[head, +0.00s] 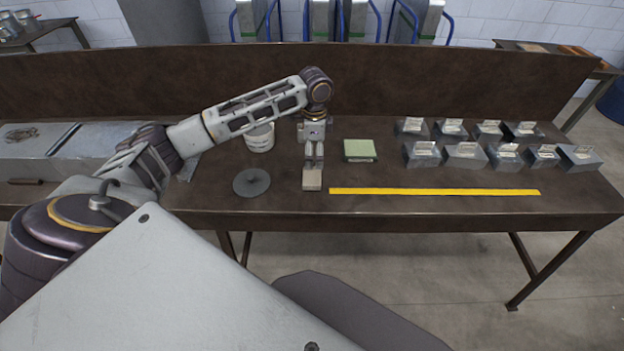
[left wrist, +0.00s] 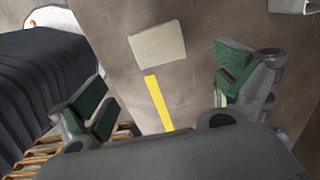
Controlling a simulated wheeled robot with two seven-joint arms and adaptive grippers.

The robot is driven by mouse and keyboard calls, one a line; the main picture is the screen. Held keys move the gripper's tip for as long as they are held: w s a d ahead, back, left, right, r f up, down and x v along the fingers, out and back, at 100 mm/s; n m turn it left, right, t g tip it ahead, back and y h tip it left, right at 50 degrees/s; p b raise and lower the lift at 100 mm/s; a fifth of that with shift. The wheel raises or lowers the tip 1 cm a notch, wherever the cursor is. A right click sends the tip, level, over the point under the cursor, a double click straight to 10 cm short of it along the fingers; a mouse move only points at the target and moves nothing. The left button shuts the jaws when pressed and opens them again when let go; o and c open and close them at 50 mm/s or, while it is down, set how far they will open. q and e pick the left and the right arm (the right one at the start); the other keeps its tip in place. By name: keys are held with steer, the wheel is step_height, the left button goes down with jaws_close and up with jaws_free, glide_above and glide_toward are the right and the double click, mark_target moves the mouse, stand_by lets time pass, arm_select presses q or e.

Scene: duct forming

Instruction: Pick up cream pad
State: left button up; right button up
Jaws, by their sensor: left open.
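The cream pad (head: 312,180) is a small pale block lying flat near the front edge of the brown bench, left of the yellow strip's left end. In the left wrist view the cream pad (left wrist: 158,45) lies beyond the fingertips, between their lines. My left gripper (head: 314,158) points down over the bench, just behind the cream pad in the head view. In the left wrist view my left gripper (left wrist: 166,88) has its green-padded fingers spread wide, with nothing between them. The exact gap to the pad cannot be told. My right gripper is not in view.
A yellow strip (head: 435,192) runs along the bench front. A green pad (head: 360,150) lies right of the gripper. A grey disc (head: 251,182) and white tub (head: 260,137) are left. Several metal boxes (head: 465,155) stand right. The bench (head: 430,212) has a raised back wall.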

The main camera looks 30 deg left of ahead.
arm_select(q)
glide_above(313, 176)
steer(key=f, duration=0.4)
steer(key=shift+w+d+f, duration=0.1)
steer(key=shift+w+f, duration=0.15)
steer(key=shift+f, duration=0.65)
steer(key=shift+s+f, duration=0.1)
steer(key=shift+f, duration=0.4)
step_height(313, 176, down, 3)
steer(key=shift+r, duration=0.1)
steer(key=shift+f, duration=0.6)
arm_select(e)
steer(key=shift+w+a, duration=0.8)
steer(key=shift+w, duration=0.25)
